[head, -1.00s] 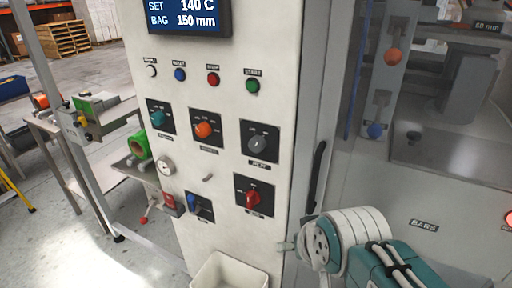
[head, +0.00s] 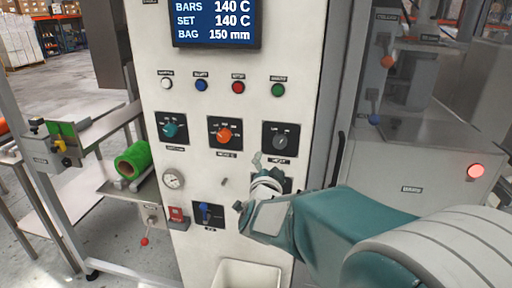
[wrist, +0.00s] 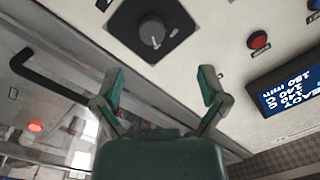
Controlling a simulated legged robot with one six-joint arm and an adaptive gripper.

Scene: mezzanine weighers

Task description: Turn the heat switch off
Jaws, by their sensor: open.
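The light control panel (head: 195,60) carries several knobs with labels too small to read, so I cannot tell which is the heat switch. A teal knob (head: 172,130), an orange knob (head: 223,135) and a grey knob (head: 281,141) sit in a row. A blue-handled switch (head: 206,211) is lower left. My gripper (head: 257,163) is in front of the panel, just below and left of the grey knob, hiding the lower right knob plate. In the wrist view my gripper (wrist: 161,78) is open and empty, with a grey knob (wrist: 152,32) on a black plate beyond its fingertips.
The display (head: 215,22) reads bars 140 C, set 140 C, bag 150 mm. A row of buttons, including a green one (head: 278,90), lies above the knobs. A gauge (head: 173,179), a red control (head: 178,214) and a white bin (head: 247,272) are lower. A dark handle (head: 337,158) is right.

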